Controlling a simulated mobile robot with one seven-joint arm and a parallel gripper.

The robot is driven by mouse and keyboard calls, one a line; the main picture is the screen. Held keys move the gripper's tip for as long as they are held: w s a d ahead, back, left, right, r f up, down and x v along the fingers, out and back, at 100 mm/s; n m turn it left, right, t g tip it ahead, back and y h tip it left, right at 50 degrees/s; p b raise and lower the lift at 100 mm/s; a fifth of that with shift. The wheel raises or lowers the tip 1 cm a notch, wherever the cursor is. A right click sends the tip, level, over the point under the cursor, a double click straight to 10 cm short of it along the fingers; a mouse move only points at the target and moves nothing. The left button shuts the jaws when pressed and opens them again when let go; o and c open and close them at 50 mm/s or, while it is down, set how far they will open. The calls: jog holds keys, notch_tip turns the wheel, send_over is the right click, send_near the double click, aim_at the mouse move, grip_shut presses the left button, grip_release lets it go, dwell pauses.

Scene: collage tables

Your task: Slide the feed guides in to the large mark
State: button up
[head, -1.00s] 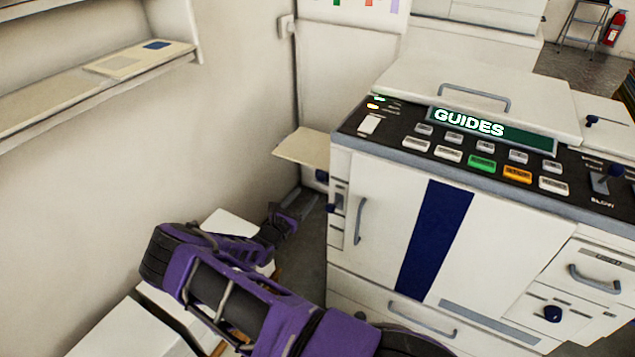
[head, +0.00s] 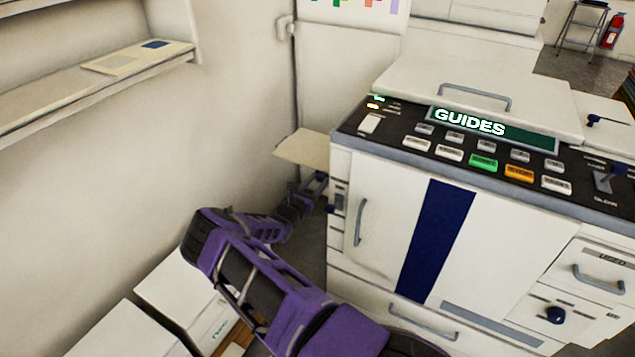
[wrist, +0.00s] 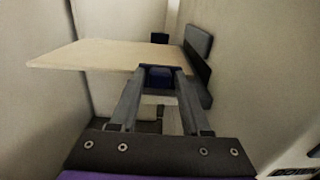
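The cream feed tray (head: 303,149) sticks out from the left side of the printing machine (head: 390,215); it also shows in the wrist view (wrist: 95,55). My gripper (head: 318,182) is just under the tray's right part, close to the machine's side. In the wrist view my gripper (wrist: 162,75) has its two fingers apart, with a dark blue block (wrist: 159,78) between the tips. I cannot tell whether the fingers touch it. A second dark blue piece (wrist: 160,38) stands beyond the tray. The large mark cannot be made out.
The machine's display (head: 490,130) reads GUIDES. A grey plate (wrist: 198,38) stands right of the tray in the wrist view. White boxes (head: 185,290) lie on the left below my arm. A wall shelf (head: 100,85) is at upper left. The wall is close on the left.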

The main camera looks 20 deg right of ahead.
grip_shut()
dwell(1.1)
